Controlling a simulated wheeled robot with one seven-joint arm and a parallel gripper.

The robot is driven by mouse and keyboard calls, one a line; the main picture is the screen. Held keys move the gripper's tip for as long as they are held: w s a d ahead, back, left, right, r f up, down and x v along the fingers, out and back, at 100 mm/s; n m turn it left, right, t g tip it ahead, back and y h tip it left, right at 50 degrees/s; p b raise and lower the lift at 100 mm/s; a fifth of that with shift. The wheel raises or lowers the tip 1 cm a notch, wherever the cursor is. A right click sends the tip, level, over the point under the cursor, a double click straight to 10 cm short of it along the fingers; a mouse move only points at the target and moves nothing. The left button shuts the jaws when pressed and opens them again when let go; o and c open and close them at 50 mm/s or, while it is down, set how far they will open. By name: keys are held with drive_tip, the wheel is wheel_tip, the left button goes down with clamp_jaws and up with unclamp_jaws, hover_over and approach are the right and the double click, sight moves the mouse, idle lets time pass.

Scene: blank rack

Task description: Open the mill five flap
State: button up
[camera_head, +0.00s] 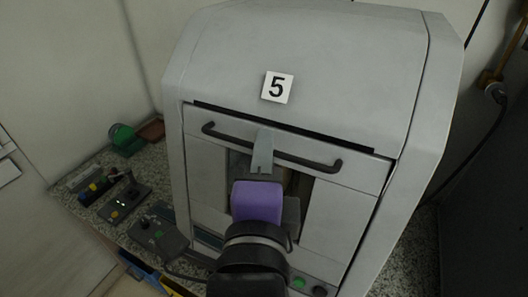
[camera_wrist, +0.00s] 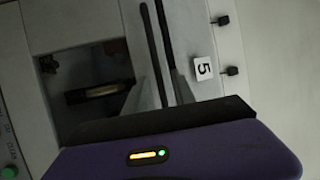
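The mill (camera_head: 300,50) is a large grey cabinet with a white "5" label (camera_head: 277,87), which also shows sideways in the wrist view (camera_wrist: 204,69). Its front flap (camera_head: 350,178) looks shut, with a dark seam along its top. A black bar handle (camera_head: 318,162) crosses the flap; it also shows in the wrist view (camera_wrist: 151,45). My purple gripper (camera_head: 262,152) is at the middle of the handle, a grey finger covering part of the bar. In the wrist view the fingers (camera_wrist: 158,88) look apart, one on each side of the bar. Contact is not clear.
A dark window with parts inside (camera_wrist: 98,88) lies below the handle. Green and black buttons (camera_head: 308,286) are at the lower front. Control boxes (camera_head: 120,200) and a green object (camera_head: 125,138) stand on the speckled counter at left. A wall is close at right.

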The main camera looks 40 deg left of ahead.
drive_tip(key=shift+c, duration=0.2)
clamp_jaws()
drive_tip(key=shift+f, duration=0.1)
idle(1.2)
